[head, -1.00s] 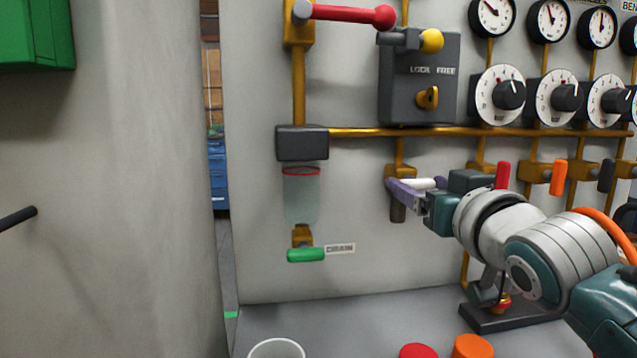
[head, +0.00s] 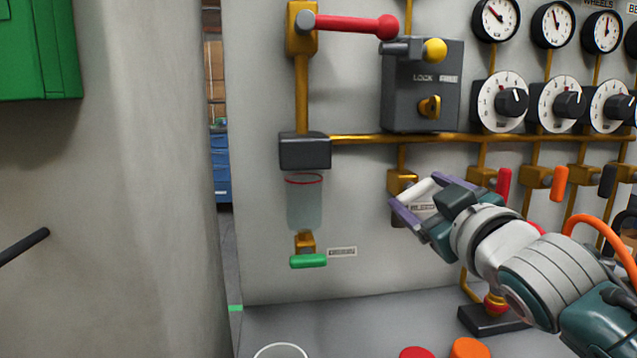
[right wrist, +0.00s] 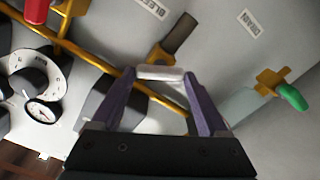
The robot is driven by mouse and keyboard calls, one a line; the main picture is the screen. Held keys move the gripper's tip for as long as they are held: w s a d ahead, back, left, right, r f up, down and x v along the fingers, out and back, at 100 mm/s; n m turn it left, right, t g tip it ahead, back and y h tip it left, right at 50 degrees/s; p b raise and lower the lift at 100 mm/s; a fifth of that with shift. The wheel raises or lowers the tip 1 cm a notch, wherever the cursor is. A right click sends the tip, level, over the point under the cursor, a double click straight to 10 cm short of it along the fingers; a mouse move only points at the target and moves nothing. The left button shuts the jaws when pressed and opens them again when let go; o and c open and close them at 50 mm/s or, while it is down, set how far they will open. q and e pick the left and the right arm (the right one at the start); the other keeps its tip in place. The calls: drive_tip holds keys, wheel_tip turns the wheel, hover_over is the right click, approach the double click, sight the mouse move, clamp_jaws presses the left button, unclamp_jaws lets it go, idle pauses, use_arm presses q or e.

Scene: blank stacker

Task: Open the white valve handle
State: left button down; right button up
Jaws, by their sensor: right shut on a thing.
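The white valve handle (head: 419,188) is at the brass bleed valve (head: 400,178) on the grey panel, below the horizontal brass pipe. My right gripper (head: 414,189) reaches in from the lower right, tilted, with its purple fingers at the handle. In the right wrist view the white handle (right wrist: 160,73) lies across between the two fingertips, and the fingers are shut on it. The brass valve body (right wrist: 157,55) and its dark grey outlet (right wrist: 181,32) show just beyond. The label behind is partly hidden by the fingers in the head view. My left gripper is not in view.
Red (head: 504,184), orange (head: 559,183) and dark (head: 607,181) handles stand close to the right. A green drain handle (head: 308,261) under a clear bowl is to the left. A lock box (head: 420,100) is above. A white cup (head: 280,351) stands below.

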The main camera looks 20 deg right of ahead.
drive_tip(key=n, duration=0.5)
drive_tip(key=shift+a+n+p, duration=0.1)
drive_tip(key=shift+n+p, duration=0.2)
drive_tip(key=shift+p, duration=0.1)
drive_tip(key=n, duration=0.6)
drive_tip(key=shift+f, duration=0.15)
drive_tip(key=shift+n, duration=0.3)
drive_tip(key=o, duration=1.2)
drive_tip(key=shift+o, duration=0.2)
drive_tip(key=v, duration=1)
